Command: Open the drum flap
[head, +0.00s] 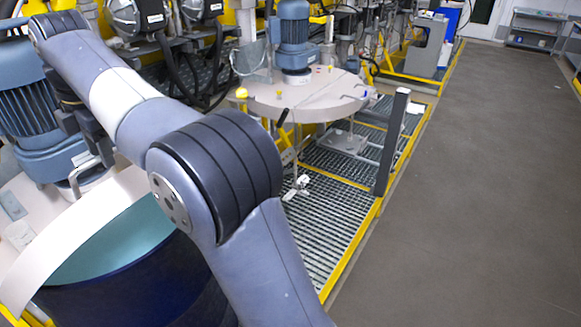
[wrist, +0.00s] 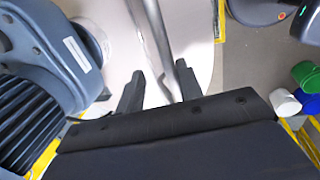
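The near drum (head: 130,285) is dark blue and stands at the lower left of the head view. Its teal inside shows below a pale, curved flap (head: 75,235), which stands tilted up from the drum rim. In the wrist view a pale lid surface (wrist: 110,35) lies beyond my gripper (wrist: 160,90). The fingers are apart, and a grey metal bar (wrist: 160,40) runs down between them, closer to the right finger. I cannot tell whether they touch it.
A blue-grey motor (head: 35,110) stands on the near drum's lid; a motor also fills the left of the wrist view (wrist: 45,50). A second drum lid (head: 300,95) stands behind over yellow-edged grating (head: 325,220). Open floor (head: 480,180) lies right. Small buckets (wrist: 306,76) show at right.

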